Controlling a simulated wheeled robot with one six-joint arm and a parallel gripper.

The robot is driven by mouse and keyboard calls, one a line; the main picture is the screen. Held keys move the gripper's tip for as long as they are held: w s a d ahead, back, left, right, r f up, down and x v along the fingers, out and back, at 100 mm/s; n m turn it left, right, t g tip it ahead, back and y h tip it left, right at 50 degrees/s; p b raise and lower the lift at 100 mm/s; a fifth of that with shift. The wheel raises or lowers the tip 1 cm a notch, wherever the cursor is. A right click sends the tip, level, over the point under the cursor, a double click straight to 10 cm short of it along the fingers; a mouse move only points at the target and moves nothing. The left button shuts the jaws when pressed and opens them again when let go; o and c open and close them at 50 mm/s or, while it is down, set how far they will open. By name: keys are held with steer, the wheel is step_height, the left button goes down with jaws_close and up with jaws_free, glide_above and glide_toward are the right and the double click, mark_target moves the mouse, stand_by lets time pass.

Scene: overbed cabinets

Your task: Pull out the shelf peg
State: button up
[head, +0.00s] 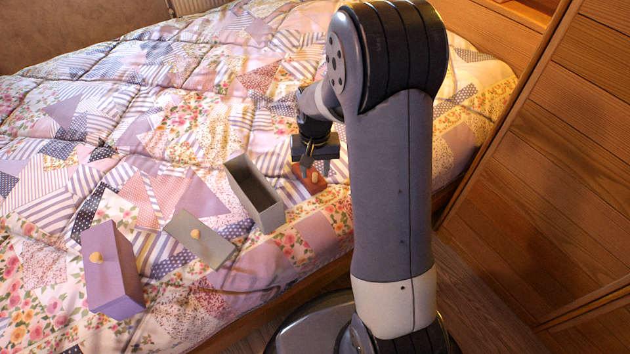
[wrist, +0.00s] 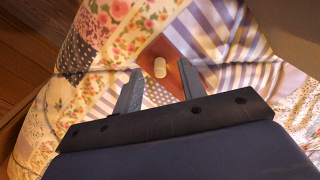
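A pale wooden peg-like knob (head: 314,177) sits on a red-brown panel (head: 305,171) that lies on the bed. My gripper (head: 307,162) is just above this panel, its fingers pointing down. In the wrist view the two fingers of my gripper (wrist: 160,67) are apart, with the pale knob (wrist: 160,68) showing between their tips. The red-brown panel (wrist: 176,72) shows behind the fingers. I cannot tell how far the tips are from the knob, and neither finger visibly touches it. Part of the panel is hidden by the gripper and arm.
An open grey box (head: 271,215) stands left of my gripper. A grey panel with a knob (head: 187,243) and a purple box with a knob (head: 117,281) lie farther left. The quilted bed (head: 130,150) is clear behind them. A wooden cabinet wall (head: 560,150) is on the right.

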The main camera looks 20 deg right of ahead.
steer(key=shift+f, duration=0.85)
jaws_close()
